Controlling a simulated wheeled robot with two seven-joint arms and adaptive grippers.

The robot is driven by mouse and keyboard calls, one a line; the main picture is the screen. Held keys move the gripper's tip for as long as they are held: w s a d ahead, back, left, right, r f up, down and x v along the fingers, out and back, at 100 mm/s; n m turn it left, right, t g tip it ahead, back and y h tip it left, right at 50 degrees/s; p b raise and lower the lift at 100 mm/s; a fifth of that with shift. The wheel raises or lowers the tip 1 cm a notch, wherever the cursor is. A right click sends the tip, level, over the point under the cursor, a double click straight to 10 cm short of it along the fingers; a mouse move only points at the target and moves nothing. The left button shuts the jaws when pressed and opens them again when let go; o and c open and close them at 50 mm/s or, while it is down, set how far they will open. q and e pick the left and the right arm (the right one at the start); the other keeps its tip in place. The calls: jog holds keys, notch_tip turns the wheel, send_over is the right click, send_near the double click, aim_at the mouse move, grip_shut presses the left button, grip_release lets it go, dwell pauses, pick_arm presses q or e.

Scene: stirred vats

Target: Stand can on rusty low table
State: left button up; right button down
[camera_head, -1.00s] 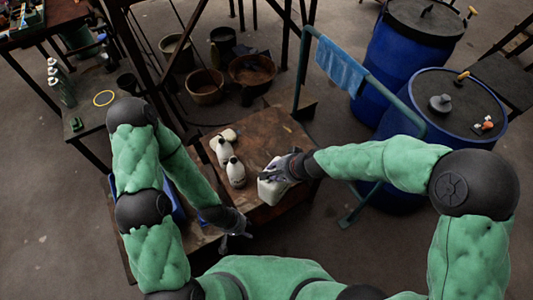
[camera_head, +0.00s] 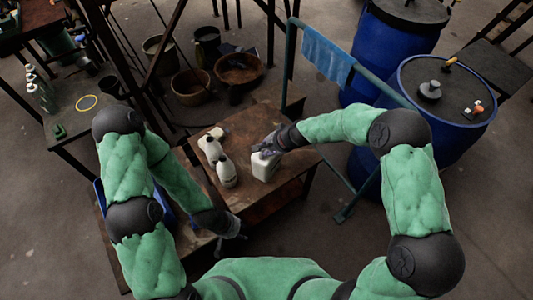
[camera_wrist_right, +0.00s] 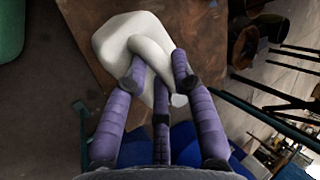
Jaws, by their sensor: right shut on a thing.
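The white can (camera_head: 264,170) is at the front right part of the rusty low table (camera_head: 262,122) in the head view. It looks upright; I cannot tell for sure whether its base touches the top. My right gripper (camera_head: 269,149) is shut on its handle from above. In the right wrist view the can (camera_wrist_right: 110,42) lies below my right gripper (camera_wrist_right: 155,85), whose fingers close around the looped handle, with the brown table top (camera_wrist_right: 85,35) behind. My left gripper (camera_head: 233,228) hangs empty at the lower left, apart from the can, its fingers spread.
A teal rail (camera_head: 365,185) with a blue cloth (camera_head: 327,58) and blue barrels (camera_head: 430,110) stand to the right. Pots and a basin (camera_head: 240,68) are behind. The table's back middle is clear.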

aim_at(267, 157)
jog(key=shift+w+f, duration=0.2)
jog(key=shift+w+f+b, duration=0.1)
jog(key=shift+f+b, duration=1)
jog(key=shift+f, duration=0.45)
jog(key=shift+f, duration=0.2)
jog(key=c, duration=1)
grip_release()
jog(key=shift+c, duration=0.2)
